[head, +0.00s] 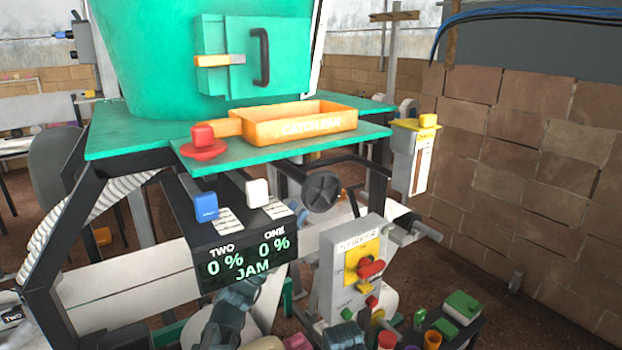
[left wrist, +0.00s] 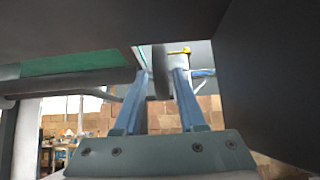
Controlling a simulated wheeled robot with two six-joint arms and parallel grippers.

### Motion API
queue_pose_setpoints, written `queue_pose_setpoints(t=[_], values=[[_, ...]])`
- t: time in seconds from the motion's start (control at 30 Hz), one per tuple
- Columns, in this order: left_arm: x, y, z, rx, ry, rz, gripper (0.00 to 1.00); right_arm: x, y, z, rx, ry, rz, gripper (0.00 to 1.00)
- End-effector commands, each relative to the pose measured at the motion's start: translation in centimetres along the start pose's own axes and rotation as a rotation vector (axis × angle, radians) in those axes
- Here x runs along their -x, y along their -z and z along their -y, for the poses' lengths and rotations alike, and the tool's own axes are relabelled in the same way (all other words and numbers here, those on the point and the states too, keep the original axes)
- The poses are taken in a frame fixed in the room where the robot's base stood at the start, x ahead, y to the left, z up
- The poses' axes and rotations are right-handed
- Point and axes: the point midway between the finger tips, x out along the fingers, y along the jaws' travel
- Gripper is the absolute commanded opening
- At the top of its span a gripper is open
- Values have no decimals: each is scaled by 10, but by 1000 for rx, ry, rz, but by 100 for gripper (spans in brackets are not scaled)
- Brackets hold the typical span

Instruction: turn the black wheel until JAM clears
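The black wheel (head: 322,190) sits in the head view under the green shelf, right of the dark console. The console's display (head: 248,262) shows TWO 0 %, ONE 0 % and JAM in green. My left gripper (head: 252,284) is low in front of the console in the head view; its fingertips are not clear there. In the left wrist view its two blue fingers (left wrist: 160,78) stand apart. A dark upright edge (left wrist: 160,70), perhaps the wheel's rim seen edge-on, shows between them; I cannot tell whether they touch it. My right gripper is not clearly seen.
A blue button (head: 205,206) and a white button (head: 257,192) stand on the console. A red button (head: 203,138) and an orange catch pan (head: 305,124) are on the green shelf. A grey STARTER box (head: 345,275) with a red knob stands right of the display.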

Motion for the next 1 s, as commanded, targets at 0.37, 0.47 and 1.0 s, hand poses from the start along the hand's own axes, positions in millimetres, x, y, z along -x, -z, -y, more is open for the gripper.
queue_pose_setpoints(t=[0.37,0.47,1.0], values=[[-58,-2,0,0,2,0,40,42,-2,-4,0,0,0,0],[-63,-1,0,0,1,0,40,45,-3,-4,0,0,0,0],[-65,0,0,-1,1,0,9,46,-3,-4,0,0,0,0]])
